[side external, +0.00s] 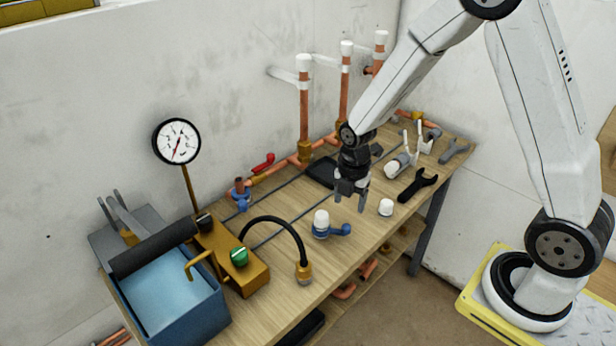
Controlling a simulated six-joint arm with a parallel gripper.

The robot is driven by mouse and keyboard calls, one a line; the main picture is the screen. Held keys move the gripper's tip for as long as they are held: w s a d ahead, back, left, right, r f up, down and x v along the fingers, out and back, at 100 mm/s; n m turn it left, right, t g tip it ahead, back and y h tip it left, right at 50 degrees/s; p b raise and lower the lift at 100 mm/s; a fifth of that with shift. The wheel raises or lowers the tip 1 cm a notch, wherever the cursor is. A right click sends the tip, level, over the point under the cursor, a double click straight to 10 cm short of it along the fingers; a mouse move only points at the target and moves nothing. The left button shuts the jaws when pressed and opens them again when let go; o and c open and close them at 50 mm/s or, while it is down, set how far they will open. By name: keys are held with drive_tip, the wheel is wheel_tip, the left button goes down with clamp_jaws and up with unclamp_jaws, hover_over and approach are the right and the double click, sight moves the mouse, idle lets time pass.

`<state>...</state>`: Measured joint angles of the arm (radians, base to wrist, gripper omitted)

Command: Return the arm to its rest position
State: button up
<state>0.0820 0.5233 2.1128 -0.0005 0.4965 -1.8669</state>
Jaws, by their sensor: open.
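My gripper (350,193) hangs over the middle of the wooden workbench (345,257), fingers pointing down. Its two dark fingers are apart and nothing shows between them. It appears to be above the bench top, apart from the things around it. My white arm reaches in from the right, bent, with its elbow cut off by the top edge of the picture.
A blue valve with a white cap (322,222) and a white cap (386,207) stand near the gripper. Copper pipes (304,115) rise behind it. A black wrench (418,184) lies to the right. A gauge (177,141), brass block (232,262) and blue bin (180,300) stand left.

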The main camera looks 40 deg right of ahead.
drive_tip(key=s+a+r+m+t, duration=0.2)
drive_tip(key=s+r+m, duration=0.5)
drive_tip(key=m, duration=1.3)
drive_tip(key=shift+s+a+r+t, duration=0.3)
drive_tip(key=shift+s+a, duration=0.25)
drive_tip(key=shift+s, duration=0.65)
